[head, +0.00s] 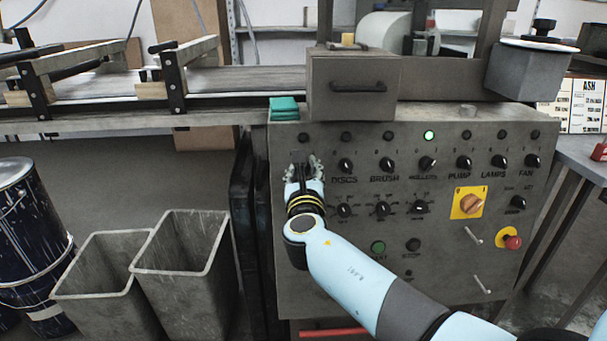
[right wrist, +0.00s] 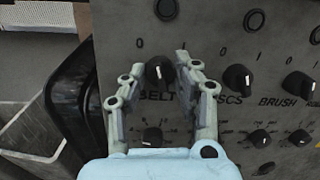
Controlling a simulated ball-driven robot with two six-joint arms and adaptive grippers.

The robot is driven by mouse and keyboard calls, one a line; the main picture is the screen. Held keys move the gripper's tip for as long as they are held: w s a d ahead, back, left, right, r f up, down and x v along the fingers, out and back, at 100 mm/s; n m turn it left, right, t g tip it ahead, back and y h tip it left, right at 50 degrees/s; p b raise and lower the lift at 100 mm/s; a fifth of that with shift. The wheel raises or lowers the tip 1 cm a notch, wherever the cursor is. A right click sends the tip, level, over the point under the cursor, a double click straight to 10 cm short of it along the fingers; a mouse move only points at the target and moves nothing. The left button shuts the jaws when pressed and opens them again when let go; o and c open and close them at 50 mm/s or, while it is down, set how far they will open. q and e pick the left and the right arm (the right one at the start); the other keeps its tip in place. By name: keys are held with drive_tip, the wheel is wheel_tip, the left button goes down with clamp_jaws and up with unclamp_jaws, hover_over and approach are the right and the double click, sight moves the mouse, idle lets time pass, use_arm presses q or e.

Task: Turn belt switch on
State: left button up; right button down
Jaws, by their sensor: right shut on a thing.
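The belt switch (right wrist: 160,74) is a black knob with a white mark, above the "BELT" label on the grey panel (head: 330,265). In the right wrist view it sits between the fingers of my right gripper (right wrist: 159,63), which is shut on it. The mark points roughly up; the exact turn is hard to tell. In the head view my right gripper (head: 303,165) is at the panel's upper left and hides the knob. The lamp above it (head: 303,138) is dark. My left gripper is out of view.
Similar knobs, such as discs (head: 345,164) and brush (head: 388,164), line up to the right. One lamp (head: 429,135) glows green. A red stop button (head: 513,242) sits lower right. Grey bins (head: 190,265) stand left of the panel, below the conveyor (head: 220,85).

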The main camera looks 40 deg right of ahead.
drive_tip(key=m+g+h+b, duration=0.1)
drive_tip(key=m+b, duration=0.1)
drive_tip(key=m, duration=0.4)
drive_tip(key=shift+m+g+b, duration=0.4)
drive_tip(key=shift+m+g, duration=0.1)
drive_tip(key=shift+m, duration=2.1)
drive_tip(key=c, duration=1)
unclamp_jaws()
drive_tip(key=shift+r, duration=0.1)
wheel_tip(320, 180, up, 10)
drive_tip(key=shift+f, duration=0.1)
